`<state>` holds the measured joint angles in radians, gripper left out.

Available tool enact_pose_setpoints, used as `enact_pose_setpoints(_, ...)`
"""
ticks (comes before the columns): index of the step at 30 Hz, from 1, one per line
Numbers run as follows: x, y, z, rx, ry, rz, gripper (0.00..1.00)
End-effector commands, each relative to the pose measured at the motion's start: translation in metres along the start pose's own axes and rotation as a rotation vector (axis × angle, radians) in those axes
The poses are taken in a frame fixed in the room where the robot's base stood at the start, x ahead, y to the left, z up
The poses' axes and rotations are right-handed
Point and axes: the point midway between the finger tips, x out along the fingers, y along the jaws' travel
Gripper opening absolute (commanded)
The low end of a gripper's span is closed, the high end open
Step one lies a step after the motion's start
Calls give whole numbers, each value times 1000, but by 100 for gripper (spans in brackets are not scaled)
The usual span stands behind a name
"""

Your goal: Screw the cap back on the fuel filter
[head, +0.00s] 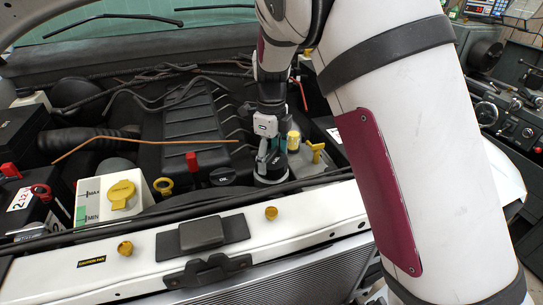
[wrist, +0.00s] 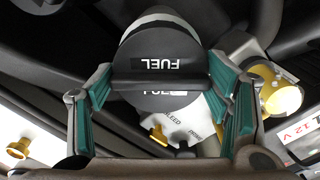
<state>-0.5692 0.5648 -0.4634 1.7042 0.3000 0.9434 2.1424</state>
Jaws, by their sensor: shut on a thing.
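The black round fuel cap (wrist: 165,100), with white FUEL lettering and a raised bar, is between my fingers in the wrist view. My gripper (wrist: 163,78) is shut on it, with one teal-padded finger on each side. A pale rim of the fuel filter (wrist: 155,18) shows just behind the cap. In the head view my gripper (head: 271,152) points down over the filter (head: 271,178) at the right of the engine cover. The cap is hard to make out there behind the fingers. I cannot tell whether its thread is engaged.
A yellow-topped part (head: 294,140) and a yellow tap (head: 316,151) stand close right of the gripper. The black OIL cap (head: 222,177) and a red-handled dipstick (head: 192,161) are to the left. The white front crossmember (head: 150,255) runs in front.

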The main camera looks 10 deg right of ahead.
Motion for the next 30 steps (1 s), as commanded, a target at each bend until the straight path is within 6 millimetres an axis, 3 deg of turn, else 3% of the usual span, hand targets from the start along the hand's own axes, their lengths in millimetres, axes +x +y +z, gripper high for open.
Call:
enact_pose_setpoints(4,1,-1,0,-1,1,0,35)
enact_pose_setpoints(5,1,-1,0,-2,1,0,78)
enact_pose_setpoints(7,1,-1,0,-2,1,0,94)
enact_pose_setpoints(20,-4,0,0,-5,-1,0,94)
enact_pose_setpoints(25,-26,0,1,-7,-3,-2,94)
enact_pose_setpoints(30,-62,-1,0,-5,-3,-3,94)
